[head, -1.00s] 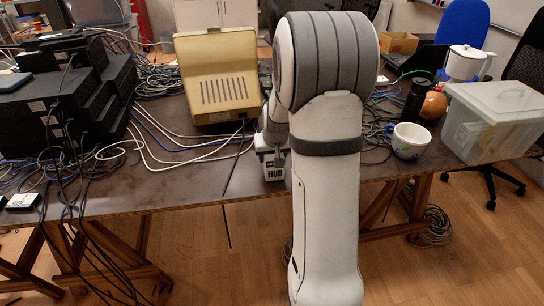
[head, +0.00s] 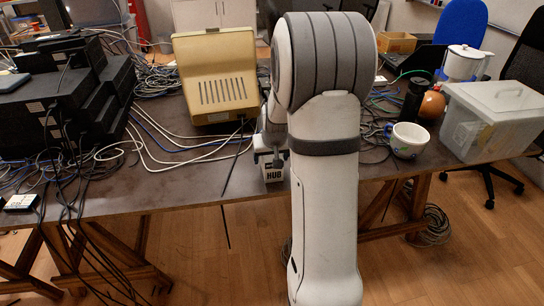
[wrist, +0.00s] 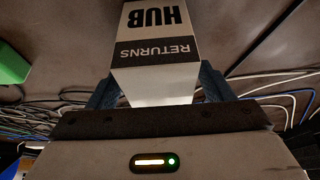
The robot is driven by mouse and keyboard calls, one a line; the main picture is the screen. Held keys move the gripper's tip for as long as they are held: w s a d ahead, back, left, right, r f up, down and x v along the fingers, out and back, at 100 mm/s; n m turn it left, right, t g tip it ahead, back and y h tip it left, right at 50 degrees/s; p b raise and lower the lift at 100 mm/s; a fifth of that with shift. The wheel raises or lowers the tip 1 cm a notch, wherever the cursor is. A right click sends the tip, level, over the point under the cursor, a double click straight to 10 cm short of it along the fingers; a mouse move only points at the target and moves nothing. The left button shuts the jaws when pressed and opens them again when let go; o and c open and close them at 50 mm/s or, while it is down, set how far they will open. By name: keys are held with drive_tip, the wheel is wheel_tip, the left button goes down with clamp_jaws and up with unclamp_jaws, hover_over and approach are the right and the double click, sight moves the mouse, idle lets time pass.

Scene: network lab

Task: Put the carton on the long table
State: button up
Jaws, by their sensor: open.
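The carton (head: 273,174) is a small white box with a dark band and the word HUB. It stands at the front edge of the long table (head: 180,185), in front of the beige machine. In the wrist view the carton (wrist: 158,45) shows the words RETURNS and HUB upside down. My gripper (head: 271,157) is open at the carton's top. In the wrist view its two fingers (wrist: 158,88) are on either side of the carton. I cannot tell whether they touch it. My arm hides part of the table behind and right of the carton.
A beige machine (head: 216,78) stands behind the carton. Black boxes (head: 65,95) and loose cables fill the left. A mug (head: 406,140), a dark cylinder (head: 414,100) and a clear bin (head: 492,120) stand at right. The front strip left of the carton is mostly bare.

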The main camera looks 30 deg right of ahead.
drive_tip(key=p+v, duration=0.1)
drive_tip(key=v, duration=1)
drive_tip(key=shift+s+r, duration=0.2)
drive_tip(key=shift+r, duration=0.1)
drive_tip(key=s+a+n+g, duration=0.1)
drive_tip(key=s+a, duration=0.6)
drive_tip(key=s, duration=0.3)
drive_tip(key=s+a+n+g+y, duration=0.1)
drive_tip(key=s+a+n, duration=0.1)
drive_tip(key=s+a, duration=0.6)
drive_tip(key=s+r, duration=0.1)
drive_tip(key=s, duration=0.2)
drive_tip(key=shift+a, duration=0.25)
drive_tip(key=shift+w+r, duration=0.1)
